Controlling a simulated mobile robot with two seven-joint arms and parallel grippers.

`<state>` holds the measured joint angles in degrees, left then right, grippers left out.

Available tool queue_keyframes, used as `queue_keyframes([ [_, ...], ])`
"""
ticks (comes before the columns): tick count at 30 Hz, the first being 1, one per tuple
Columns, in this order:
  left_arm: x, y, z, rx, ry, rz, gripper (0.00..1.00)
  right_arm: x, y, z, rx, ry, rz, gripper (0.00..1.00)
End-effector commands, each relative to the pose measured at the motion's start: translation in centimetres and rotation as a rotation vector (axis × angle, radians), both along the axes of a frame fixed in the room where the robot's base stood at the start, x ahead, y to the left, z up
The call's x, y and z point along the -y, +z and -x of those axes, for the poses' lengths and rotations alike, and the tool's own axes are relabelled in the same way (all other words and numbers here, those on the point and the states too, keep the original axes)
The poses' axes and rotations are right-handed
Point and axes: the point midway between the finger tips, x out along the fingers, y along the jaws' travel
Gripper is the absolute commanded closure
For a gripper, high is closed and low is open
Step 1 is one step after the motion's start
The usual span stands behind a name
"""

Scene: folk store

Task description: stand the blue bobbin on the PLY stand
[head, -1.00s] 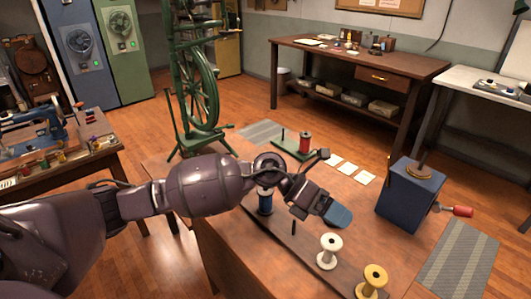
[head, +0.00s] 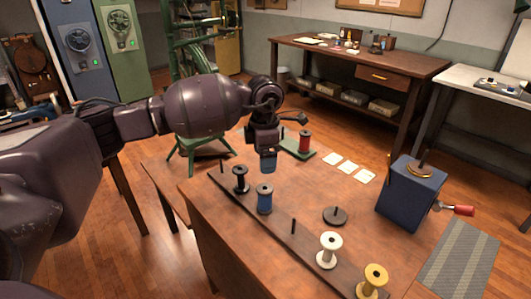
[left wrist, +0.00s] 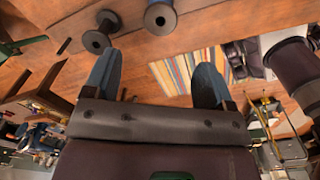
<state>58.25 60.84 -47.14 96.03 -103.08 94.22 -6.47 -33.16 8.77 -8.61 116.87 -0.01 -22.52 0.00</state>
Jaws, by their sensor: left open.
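The blue bobbin (head: 265,200) stands upright on a peg of the dark rack (head: 312,272) along the table's near edge, and shows in the left wrist view (left wrist: 160,18). A green base (head: 297,149) with a red bobbin (head: 304,141) stands at the table's back; I cannot read a PLY label on it. A dark round disc (head: 335,215) with a short post lies on the table right of the rack. My left gripper (head: 268,160) is open, pointing down beyond the blue bobbin, apart from it. Its blue fingers (left wrist: 157,80) hold nothing. My right gripper is not in view.
The rack also carries black (head: 240,179), white (head: 329,250) and yellow (head: 373,282) bobbins, with a bare peg (head: 293,227) between blue and white. A blue box with a crank (head: 407,195) stands at right. Pale cards (head: 348,167) lie behind the disc.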

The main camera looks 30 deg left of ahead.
Motion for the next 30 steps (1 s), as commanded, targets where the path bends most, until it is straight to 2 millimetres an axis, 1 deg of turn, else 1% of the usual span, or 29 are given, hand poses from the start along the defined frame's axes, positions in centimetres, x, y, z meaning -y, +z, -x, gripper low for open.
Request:
queue_keyframes([
  [1,0.0,-0.8,0.0,-0.004,0.000,0.001,0.22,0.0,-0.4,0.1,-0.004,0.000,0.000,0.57],
  [6,0.0,-2.5,0.0,-0.004,-0.001,0.001,0.22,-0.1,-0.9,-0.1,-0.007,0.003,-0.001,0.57],
  [12,0.0,-4.5,0.1,-0.007,-0.001,0.002,0.22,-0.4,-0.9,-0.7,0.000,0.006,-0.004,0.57],
  [21,0.0,-7.2,0.0,-0.004,0.000,0.002,0.22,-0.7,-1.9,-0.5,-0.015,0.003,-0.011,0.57],
  [27,0.0,-9.0,0.0,-0.003,0.000,0.003,0.22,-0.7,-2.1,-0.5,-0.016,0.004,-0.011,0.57],
  [30,0.0,-9.5,0.0,-0.002,0.000,0.002,0.22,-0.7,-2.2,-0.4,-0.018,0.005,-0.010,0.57],
])
